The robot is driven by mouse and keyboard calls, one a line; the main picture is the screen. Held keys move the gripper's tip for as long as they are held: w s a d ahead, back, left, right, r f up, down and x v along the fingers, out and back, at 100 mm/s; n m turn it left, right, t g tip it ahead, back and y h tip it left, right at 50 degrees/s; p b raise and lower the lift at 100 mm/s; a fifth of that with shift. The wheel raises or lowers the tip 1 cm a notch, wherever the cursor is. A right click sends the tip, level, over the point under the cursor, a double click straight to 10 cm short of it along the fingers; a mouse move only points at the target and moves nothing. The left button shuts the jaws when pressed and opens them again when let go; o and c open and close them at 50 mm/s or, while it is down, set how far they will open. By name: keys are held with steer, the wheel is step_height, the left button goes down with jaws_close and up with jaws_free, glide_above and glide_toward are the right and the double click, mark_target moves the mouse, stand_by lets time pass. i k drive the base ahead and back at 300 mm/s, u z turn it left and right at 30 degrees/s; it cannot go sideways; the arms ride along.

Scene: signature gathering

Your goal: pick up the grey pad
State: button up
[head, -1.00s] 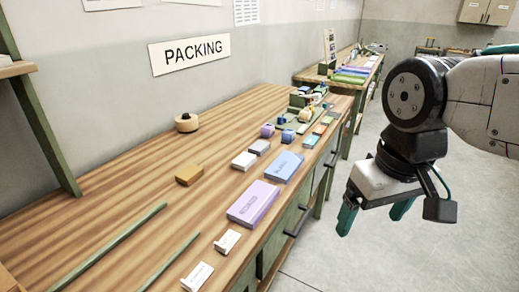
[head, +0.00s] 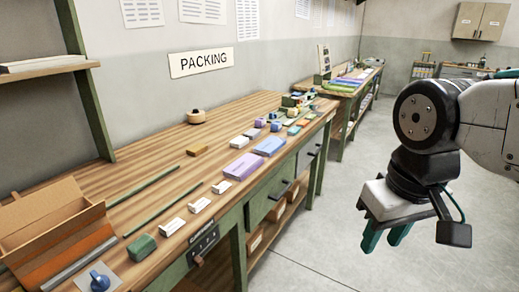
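A small grey block (head: 252,133), which looks like the grey pad, lies on the wooden packing bench (head: 150,170), toward its far half. A paler, whitish block (head: 239,142) lies just in front of it. My gripper (head: 385,238) hangs over the floor to the right of the bench, well apart from the grey block. Its two teal fingers point down, with a gap between them and nothing held.
A purple block (head: 243,166) and a blue block (head: 269,147) lie along the bench's front edge. Several small coloured items crowd the far end. A cardboard box (head: 55,228) and a green block (head: 142,247) are at the near end. The floor (head: 310,245) beside the bench is clear.

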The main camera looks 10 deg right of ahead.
mark_target(252, 134)
steer(key=z, duration=1)
steer(key=i, duration=1.8)
steer(key=u, duration=1.05)
steer(key=i, duration=0.65)
steer(key=u, duration=0.7)
